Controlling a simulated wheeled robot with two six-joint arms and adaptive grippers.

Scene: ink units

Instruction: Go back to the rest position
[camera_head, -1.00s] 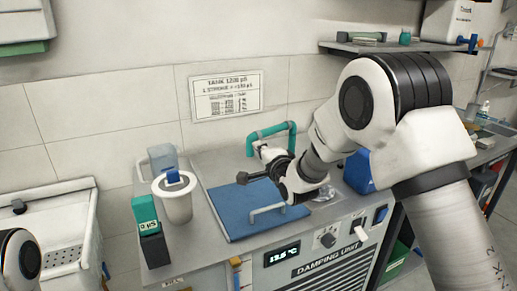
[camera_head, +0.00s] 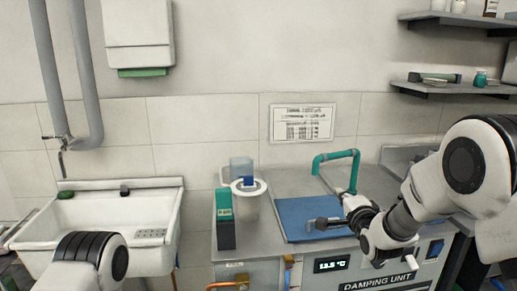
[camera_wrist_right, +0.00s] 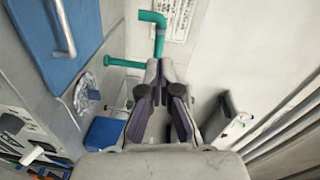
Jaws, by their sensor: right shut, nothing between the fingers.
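My right arm enters the head view from the right, and its gripper (camera_head: 320,224) points left in front of the blue lid (camera_head: 298,213) of the damping unit. In the right wrist view the gripper (camera_wrist_right: 160,72) has its fingers close together with nothing held. The blue lid lies closed at the upper left of that view. My left arm shows only as a rounded white and black link (camera_head: 88,262) at the bottom left of the head view; its gripper is out of frame.
A teal pipe (camera_head: 336,156) rises behind the lid, near the right arm. A white sink (camera_head: 160,250) is at the left. Shelves (camera_head: 455,88) hang at the upper right.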

